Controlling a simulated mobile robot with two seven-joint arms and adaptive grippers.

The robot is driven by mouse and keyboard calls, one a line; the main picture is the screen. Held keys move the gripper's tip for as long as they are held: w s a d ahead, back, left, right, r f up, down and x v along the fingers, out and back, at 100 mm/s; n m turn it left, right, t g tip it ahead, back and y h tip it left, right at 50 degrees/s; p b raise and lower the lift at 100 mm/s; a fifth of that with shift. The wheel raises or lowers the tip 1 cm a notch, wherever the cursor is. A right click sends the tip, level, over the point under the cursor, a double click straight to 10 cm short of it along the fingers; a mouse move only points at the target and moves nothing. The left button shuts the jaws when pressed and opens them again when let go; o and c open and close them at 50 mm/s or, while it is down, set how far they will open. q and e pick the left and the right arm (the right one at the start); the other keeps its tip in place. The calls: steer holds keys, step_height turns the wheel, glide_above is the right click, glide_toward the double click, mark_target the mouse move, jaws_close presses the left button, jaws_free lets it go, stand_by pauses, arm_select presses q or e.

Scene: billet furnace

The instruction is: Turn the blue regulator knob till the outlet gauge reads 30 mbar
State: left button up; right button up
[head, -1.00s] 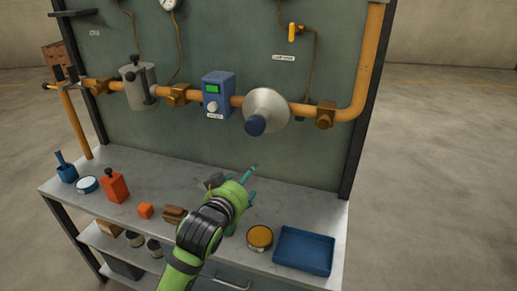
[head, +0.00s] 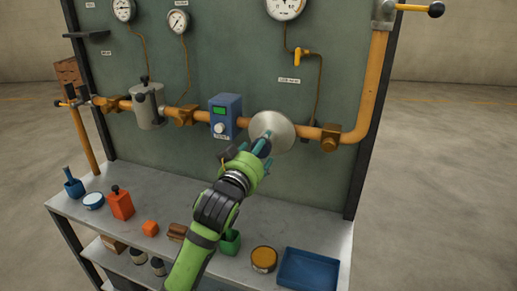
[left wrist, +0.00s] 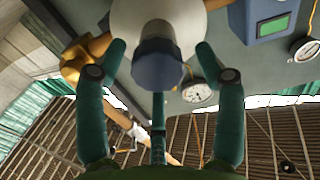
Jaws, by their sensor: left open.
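The blue regulator knob (left wrist: 157,62) sits on the pale round regulator body (head: 278,124). In the left wrist view it lies between the teal fingers of my left gripper (left wrist: 160,48), with gaps at the sides. In the head view my left gripper (head: 259,147) is at the knob and mostly hides it. The fingers are open; contact cannot be told. A large gauge (head: 285,6) at the upper right is cut by the frame edge. Two smaller gauges, one far left (head: 123,9) and one beside it (head: 178,20), hang left of it. No reading is legible.
An orange pipe (head: 302,132) runs along the panel, with a blue box (head: 224,113) left of the regulator. A yellow valve handle (head: 302,55) is above right. The bench below holds an orange tin (head: 264,258), blue tray (head: 308,270) and red container (head: 120,203).

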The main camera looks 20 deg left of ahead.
arm_select(q)
steer(key=c, duration=1.1)
steer(key=shift+r+m+p, duration=0.4)
steer(key=shift+m+p, duration=0.2)
steer(key=shift+p, duration=0.4)
steer(key=shift+c, duration=0.3)
steer(key=shift+f+m, duration=0.1)
steer(key=shift+m, duration=0.4)
steer(key=o, duration=1.2)
steer(key=shift+c, duration=0.2)
steer(key=shift+f, duration=0.1)
steer(key=shift+s+f, duration=0.1)
